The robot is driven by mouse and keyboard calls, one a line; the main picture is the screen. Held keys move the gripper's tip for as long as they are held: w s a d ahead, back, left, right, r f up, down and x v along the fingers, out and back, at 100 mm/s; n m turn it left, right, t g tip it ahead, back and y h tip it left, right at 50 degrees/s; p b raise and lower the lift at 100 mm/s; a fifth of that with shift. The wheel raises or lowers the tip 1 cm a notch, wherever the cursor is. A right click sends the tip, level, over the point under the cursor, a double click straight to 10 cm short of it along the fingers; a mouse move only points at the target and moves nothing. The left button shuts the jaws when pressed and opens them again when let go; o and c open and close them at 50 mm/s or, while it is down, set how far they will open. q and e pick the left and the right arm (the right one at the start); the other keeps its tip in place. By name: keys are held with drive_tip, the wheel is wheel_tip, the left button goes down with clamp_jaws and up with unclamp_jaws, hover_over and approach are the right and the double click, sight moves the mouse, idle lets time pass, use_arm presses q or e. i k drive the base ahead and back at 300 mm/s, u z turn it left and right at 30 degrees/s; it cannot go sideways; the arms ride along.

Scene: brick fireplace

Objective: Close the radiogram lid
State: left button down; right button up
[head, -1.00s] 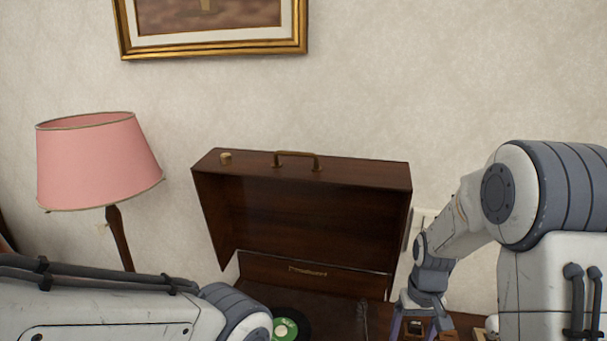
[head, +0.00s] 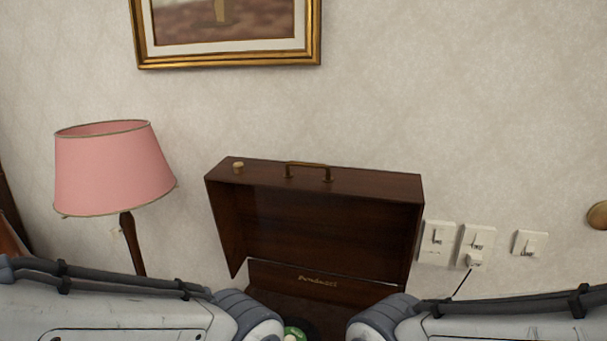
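The radiogram lid (head: 318,222) is dark brown wood and stands open, tilted up in front of the wall. It has a brass handle (head: 308,166) and a small light knob (head: 238,168) on its upper face. Below it is the radiogram body (head: 325,284), with a gold name on its back panel; its lower part is cut off and covered by my arms. A green-labelled record (head: 293,333) shows partly between my arms. Both arms cross the bottom of the head view, and neither gripper is visible.
A pink-shaded lamp (head: 112,170) stands left of the radiogram. A gold-framed picture (head: 228,66) hangs above. Wall switches (head: 476,244) and a cord are at the right. The space in front of the lid's upper part is clear.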

sight(355, 223)
drive_tip(key=k, duration=0.4)
drive_tip(key=z, duration=0.6)
drive_tip(key=i, duration=0.9)
drive_tip(key=z, duration=0.35)
